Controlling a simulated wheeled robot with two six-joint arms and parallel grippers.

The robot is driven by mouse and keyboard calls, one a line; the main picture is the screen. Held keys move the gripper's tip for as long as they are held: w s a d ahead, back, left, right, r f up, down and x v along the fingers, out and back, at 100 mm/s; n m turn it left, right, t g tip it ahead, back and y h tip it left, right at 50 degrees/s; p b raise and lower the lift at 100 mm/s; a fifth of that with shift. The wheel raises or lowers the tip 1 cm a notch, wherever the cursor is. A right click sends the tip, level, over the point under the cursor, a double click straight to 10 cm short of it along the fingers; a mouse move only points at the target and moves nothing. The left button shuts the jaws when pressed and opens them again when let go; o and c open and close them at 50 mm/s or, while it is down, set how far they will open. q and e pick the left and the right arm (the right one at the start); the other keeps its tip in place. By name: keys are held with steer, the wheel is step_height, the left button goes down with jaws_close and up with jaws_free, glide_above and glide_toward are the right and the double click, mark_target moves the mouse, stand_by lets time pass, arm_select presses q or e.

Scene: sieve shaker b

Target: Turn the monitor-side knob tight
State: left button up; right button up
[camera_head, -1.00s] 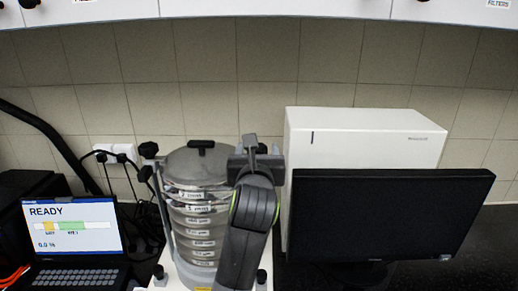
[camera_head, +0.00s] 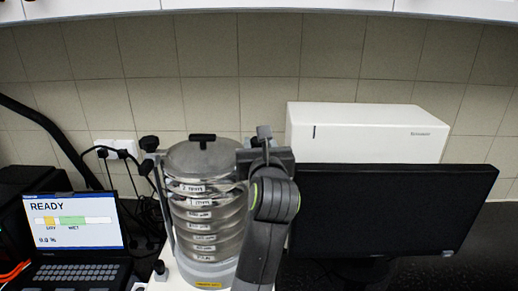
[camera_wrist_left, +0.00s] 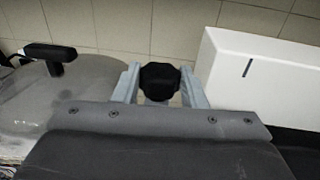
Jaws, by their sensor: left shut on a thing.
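The sieve shaker holds a stack of clear sieves (camera_head: 205,222) under a grey lid with a black handle (camera_head: 202,138). The monitor-side knob (camera_wrist_left: 159,80) is black and sits between the two fingers of my left gripper (camera_wrist_left: 160,88) in the left wrist view. The gripper is shut on it. In the head view my left gripper (camera_head: 264,140) is at the right edge of the lid, and its own wrist hides the knob. The other black knob (camera_head: 150,144) is on the left side of the lid. My right gripper is not in view.
The monitor (camera_head: 395,210) stands close to the right of my arm, in front of a white box (camera_head: 365,132). A laptop (camera_head: 75,235) showing READY is at the left, with cables (camera_head: 130,185) beside the shaker. A tiled wall is behind.

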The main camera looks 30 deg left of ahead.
arm_select(q)
steer(key=n+g+y+b, duration=0.1)
steer(key=n+g+y, duration=0.1)
steer(key=y, duration=0.1)
steer(key=shift+w+d+f+n+g+b, duration=0.2)
steer(key=shift+n+g+b, duration=0.1)
steer(key=shift+g+b, duration=0.1)
steer(key=n+g+y+b, duration=0.1)
steer(key=g, duration=0.1)
steer(key=n+g+y+b, duration=0.1)
steer(key=n+g+y, duration=0.1)
steer(key=shift+w+d+r+n+g, duration=0.1)
steer(key=shift+w+r+n+g, duration=0.1)
steer(key=shift+n+g, duration=0.1)
steer(key=n+g+b, duration=0.1)
steer(key=g, duration=0.1)
steer(key=n+g+y, duration=0.1)
steer(key=n+g, duration=0.1)
steer(key=n+g+y+b, duration=0.1)
steer(key=g, duration=0.1)
steer(key=shift+w+g+b, duration=0.25)
steer(key=shift+g+b, duration=0.05)
steer(key=shift+w+n+g+b, duration=0.15)
steer(key=shift+n+g+b, duration=0.6)
steer(key=shift+n+g, duration=0.9)
steer(key=shift+g, duration=0.75)
steer(key=o, duration=1)
